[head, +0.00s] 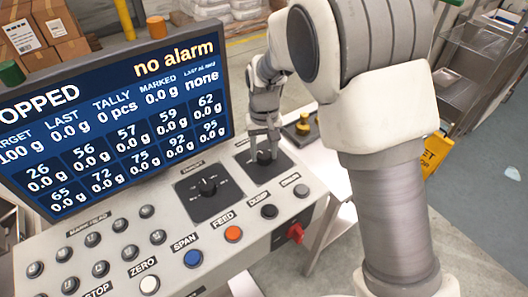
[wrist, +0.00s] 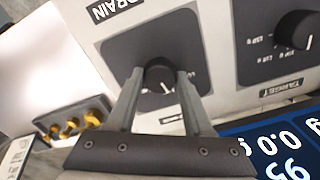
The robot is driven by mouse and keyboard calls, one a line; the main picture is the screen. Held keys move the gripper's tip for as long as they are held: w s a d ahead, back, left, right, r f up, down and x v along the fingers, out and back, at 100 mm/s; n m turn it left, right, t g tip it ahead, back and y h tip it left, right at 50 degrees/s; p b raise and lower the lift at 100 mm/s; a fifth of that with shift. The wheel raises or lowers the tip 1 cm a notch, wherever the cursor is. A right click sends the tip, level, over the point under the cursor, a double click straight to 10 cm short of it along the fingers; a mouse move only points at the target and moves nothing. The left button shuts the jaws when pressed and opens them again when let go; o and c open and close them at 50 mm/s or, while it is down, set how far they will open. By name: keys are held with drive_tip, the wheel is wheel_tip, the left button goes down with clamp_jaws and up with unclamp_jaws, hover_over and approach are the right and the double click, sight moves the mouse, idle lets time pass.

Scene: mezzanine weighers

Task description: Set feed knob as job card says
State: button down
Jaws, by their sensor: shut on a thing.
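The control panel (head: 215,250) carries two black dial plates with round black knobs. My gripper (head: 265,152) is over the right-hand dial plate (head: 283,168), and its fingers are shut on that plate's knob (wrist: 159,74). In the wrist view my gripper (wrist: 160,82) has one finger on each side of the knob. A white pointer mark shows on the knob, but the scale around it is mostly hidden. The other knob (head: 208,187) stands free to the left; in the wrist view its label reads TARGET. I cannot make out a job card.
The screen (head: 120,115) behind the panel shows "no alarm" and rows of weights. An orange FEED button (head: 233,233), a blue SPAN button (head: 193,258) and a white ZERO button (head: 149,284) sit in front. A red switch (head: 295,232) is on the panel's right end.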

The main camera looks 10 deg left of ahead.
sight(264, 154)
drive_tip(key=n, duration=0.4)
drive_tip(key=shift+b, duration=0.4)
drive_tip(key=shift+n, duration=2.8)
drive_tip(key=shift+c, duration=1.5)
unclamp_jaws()
drive_tip(key=shift+r, duration=0.1)
wheel_tip(264, 154, up, 17)
drive_tip(key=shift+r+p, duration=0.2)
drive_tip(key=shift+p, duration=0.1)
